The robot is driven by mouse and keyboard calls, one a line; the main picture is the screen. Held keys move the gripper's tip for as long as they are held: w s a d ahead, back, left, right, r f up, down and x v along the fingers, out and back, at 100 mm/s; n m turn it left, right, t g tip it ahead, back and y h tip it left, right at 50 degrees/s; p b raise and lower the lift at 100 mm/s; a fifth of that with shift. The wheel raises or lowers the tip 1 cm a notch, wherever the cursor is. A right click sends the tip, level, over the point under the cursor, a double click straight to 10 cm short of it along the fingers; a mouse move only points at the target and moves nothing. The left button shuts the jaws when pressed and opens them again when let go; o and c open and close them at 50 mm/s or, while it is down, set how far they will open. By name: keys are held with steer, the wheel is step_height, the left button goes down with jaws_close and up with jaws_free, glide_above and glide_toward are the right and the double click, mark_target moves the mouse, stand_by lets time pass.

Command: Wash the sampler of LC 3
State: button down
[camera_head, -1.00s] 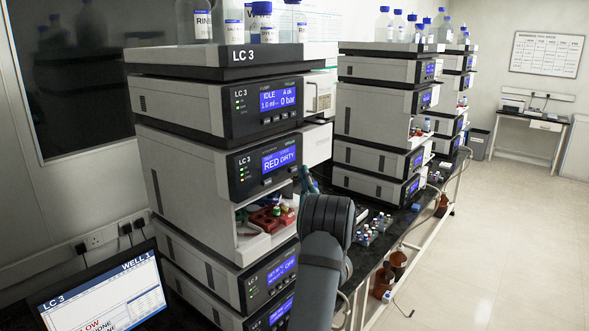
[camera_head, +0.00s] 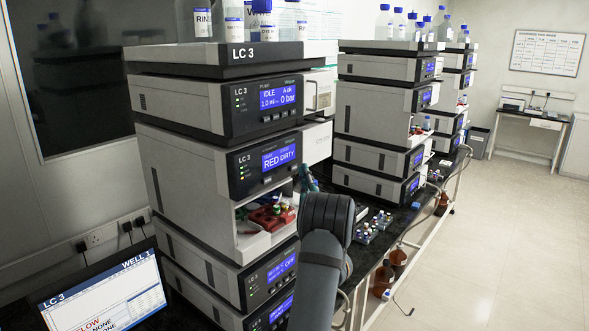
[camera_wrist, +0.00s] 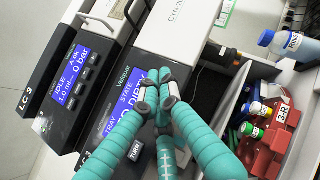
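The LC 3 sampler (camera_head: 207,190) is the grey module with an open tray bay, second from the top of the near stack. Its display (camera_head: 278,156) reads RED and DIRTY. In the wrist view the same display (camera_wrist: 120,127) is partly covered by my fingers, and a TURN button (camera_wrist: 135,151) shows below it. In the head view my arm hides most of the gripper.
The open bay holds a red rack (camera_wrist: 270,145) with several vials. The pump module (camera_head: 218,105) above reads IDLE and 0 bar. A blue-capped bottle (camera_wrist: 290,42) is at the wrist view's upper right. A monitor (camera_head: 103,295) stands at front left. More vials (camera_head: 372,226) sit on the bench.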

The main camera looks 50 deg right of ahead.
steer(key=shift+w, duration=0.15)
steer(key=shift+w, duration=0.3)
steer(key=shift+w+p, duration=0.4)
stand_by(1.0)
steer(key=shift+s, duration=0.1)
steer(key=shift+s+b, duration=0.35)
steer(key=shift+s, duration=0.4)
steer(key=s+b, duration=0.2)
steer(key=s, duration=0.3)
steer(key=shift+d, duration=0.1)
stand_by(0.7)
